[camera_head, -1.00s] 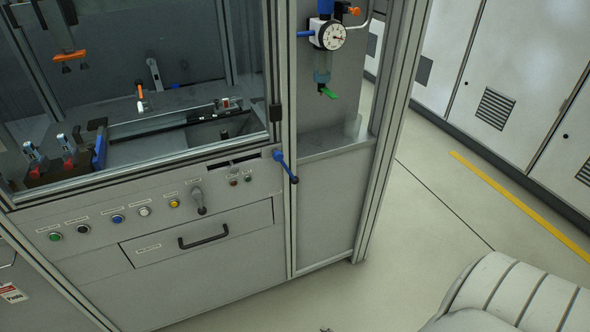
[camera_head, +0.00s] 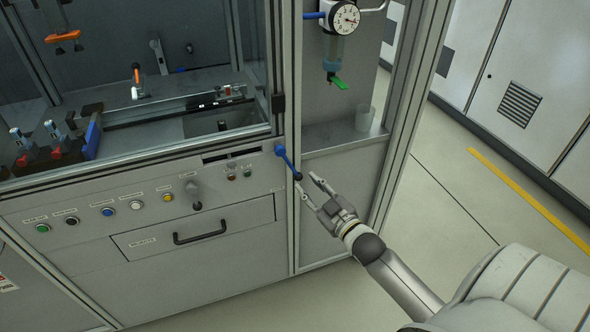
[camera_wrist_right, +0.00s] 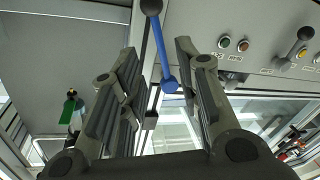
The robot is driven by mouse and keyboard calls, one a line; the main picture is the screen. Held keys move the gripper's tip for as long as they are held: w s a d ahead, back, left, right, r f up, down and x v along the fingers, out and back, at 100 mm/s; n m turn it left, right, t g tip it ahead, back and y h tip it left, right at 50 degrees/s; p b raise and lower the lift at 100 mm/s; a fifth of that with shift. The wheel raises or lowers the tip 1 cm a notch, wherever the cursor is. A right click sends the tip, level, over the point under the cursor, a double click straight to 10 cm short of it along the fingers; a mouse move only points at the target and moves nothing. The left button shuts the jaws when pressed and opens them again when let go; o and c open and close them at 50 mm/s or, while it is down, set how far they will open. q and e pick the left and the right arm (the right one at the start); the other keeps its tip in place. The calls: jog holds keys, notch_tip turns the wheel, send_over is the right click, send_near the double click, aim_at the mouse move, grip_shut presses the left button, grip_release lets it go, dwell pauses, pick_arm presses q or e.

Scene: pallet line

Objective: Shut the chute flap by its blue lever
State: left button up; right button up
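The blue lever (camera_head: 287,160) sits on the machine's front post, slanting down to the right from its blue pivot to a dark knob. My right gripper (camera_head: 306,182) is open, its fingertips close to the knob end. In the right wrist view the blue lever (camera_wrist_right: 161,50) shows between the two spread fingers (camera_wrist_right: 157,50), with its knob beyond the tips. I cannot tell whether the fingers touch it. I cannot clearly make out the chute flap; a dark slot (camera_head: 231,154) lies left of the lever. My left gripper is not in view.
A panel with several buttons (camera_head: 136,205), a selector handle (camera_head: 195,195) and a drawer with a dark handle (camera_head: 200,236) lies left of the lever. A pressure gauge (camera_head: 344,17) and a clear cup (camera_head: 364,117) are above right. The floor at right is open.

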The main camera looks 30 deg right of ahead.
aim_at(293, 169)
jog(key=w, duration=0.8)
jog(key=shift+w+d+f, duration=0.1)
jog(key=shift+w, duration=0.15)
grip_shut()
